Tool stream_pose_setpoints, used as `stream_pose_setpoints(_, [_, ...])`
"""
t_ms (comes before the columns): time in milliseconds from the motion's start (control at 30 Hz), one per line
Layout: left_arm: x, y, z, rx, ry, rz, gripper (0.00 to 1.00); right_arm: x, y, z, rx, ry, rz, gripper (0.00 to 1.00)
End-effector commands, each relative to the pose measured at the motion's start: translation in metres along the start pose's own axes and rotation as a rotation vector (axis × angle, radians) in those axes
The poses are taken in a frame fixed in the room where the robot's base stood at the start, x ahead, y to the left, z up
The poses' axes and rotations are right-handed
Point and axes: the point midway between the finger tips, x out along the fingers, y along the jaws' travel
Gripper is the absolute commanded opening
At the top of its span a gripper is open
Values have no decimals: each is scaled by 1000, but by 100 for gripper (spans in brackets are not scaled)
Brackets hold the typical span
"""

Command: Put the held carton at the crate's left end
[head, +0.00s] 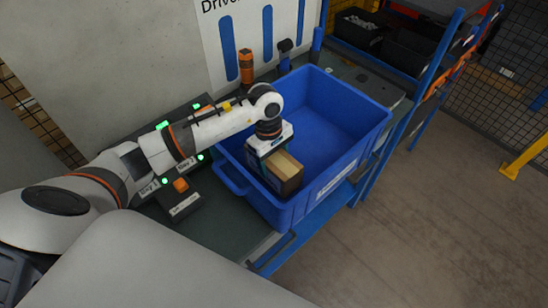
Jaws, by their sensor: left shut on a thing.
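A blue crate (338,105) stands on the dark bench top. My left gripper (268,150) reaches over the crate's left wall and points down inside it. It is shut on a brown carton (288,170), which is in the crate's left, near part. The carton's top and near side show. The gripper hides part of its far side, and I cannot tell whether its underside touches the crate floor. The rest of the crate floor that shows is bare. My right gripper is not in view.
Dark devices with green lights (185,205) stand on the bench left of the crate. An orange cylinder (247,66) and a dark blue-based one (285,55) stand behind it. A blue rack with black bins (405,48) is at the back right. Open floor lies at the right.

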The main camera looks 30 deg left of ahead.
Motion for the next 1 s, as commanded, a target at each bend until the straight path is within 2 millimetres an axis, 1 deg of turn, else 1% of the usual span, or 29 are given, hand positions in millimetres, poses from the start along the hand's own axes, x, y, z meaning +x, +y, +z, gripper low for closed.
stream_pose_setpoints(233, [2,-1,1,0,-1,-3,33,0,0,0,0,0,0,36])
stream_pose_setpoints(367, [6,-1,2,1,-1,-3,33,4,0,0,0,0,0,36])
stream_pose_setpoints(400, [5,0,1,0,-1,-1,67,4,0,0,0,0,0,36])
stream_pose_setpoints(467, [5,0,1,0,-1,-1,77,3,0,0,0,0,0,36])
stream_pose_setpoints(500, [5,0,1,0,-1,-1,83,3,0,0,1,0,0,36])
stream_pose_setpoints(533, [5,0,1,0,-1,-1,85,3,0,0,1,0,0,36])
stream_pose_setpoints(767, [4,0,1,0,-1,-1,85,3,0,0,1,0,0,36])
stream_pose_setpoints(900, [-1,0,0,0,0,-2,85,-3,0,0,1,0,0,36])
stream_pose_setpoints(967, [-6,-1,2,1,-2,-5,85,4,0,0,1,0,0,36])
stream_pose_setpoints(1000, [-12,-1,2,0,-4,-5,85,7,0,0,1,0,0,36])
